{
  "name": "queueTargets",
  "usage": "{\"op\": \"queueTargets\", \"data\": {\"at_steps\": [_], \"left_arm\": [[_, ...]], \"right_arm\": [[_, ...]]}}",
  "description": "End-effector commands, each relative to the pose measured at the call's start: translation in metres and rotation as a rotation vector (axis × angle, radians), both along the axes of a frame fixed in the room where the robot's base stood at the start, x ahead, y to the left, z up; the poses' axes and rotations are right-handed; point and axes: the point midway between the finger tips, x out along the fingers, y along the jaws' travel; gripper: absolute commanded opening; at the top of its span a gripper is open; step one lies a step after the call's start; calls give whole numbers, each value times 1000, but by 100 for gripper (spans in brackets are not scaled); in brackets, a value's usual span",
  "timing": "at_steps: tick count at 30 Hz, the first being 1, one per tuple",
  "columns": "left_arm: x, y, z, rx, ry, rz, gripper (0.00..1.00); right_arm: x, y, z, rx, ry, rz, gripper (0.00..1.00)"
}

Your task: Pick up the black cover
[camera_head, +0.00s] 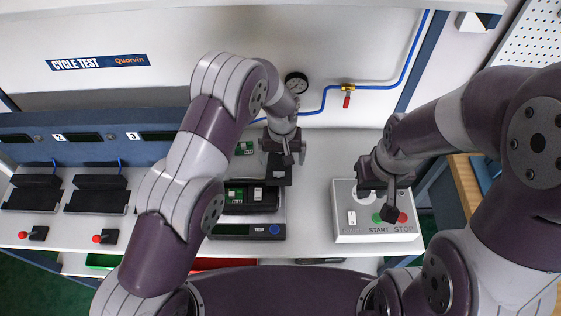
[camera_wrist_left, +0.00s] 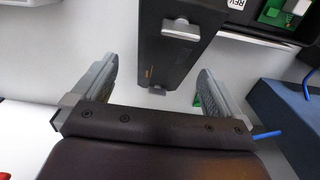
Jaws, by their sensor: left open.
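The black cover (camera_head: 279,174) lies on the white bench, just in front of my left gripper (camera_head: 285,152) in the head view. In the left wrist view the cover (camera_wrist_left: 178,48) is a dark box with a grey knob on its face. Its near end reaches between the open fingers of my left gripper (camera_wrist_left: 155,78), with a visible gap on both sides. The left gripper holds nothing. My right gripper (camera_head: 381,186) is over the start/stop box (camera_head: 376,236); its fingers are too small and dark to judge.
An opened positioner body (camera_head: 236,207) with green boards stands left of the cover, behind a display unit (camera_head: 246,231). Black test stations (camera_head: 97,197) line the left. A gauge (camera_head: 296,82) and blue pipe with red-handled valve (camera_head: 347,92) are at the back wall. Bench between cover and start/stop box is clear.

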Motion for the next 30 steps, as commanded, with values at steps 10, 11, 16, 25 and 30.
{"op": "queueTargets", "data": {"at_steps": [10,11,16,25,30], "left_arm": [[5,5,-47,0,1,0,100],[5,5,-48,0,1,0,100],[5,5,-48,0,1,0,94],[5,5,-47,0,0,0,40],[5,4,-45,-1,-1,0,40]], "right_arm": [[0,0,25,0,-1,0,31],[0,0,25,0,-1,0,31],[0,0,24,0,0,0,31],[0,0,24,0,-1,0,31],[0,0,22,0,-1,0,31]]}}
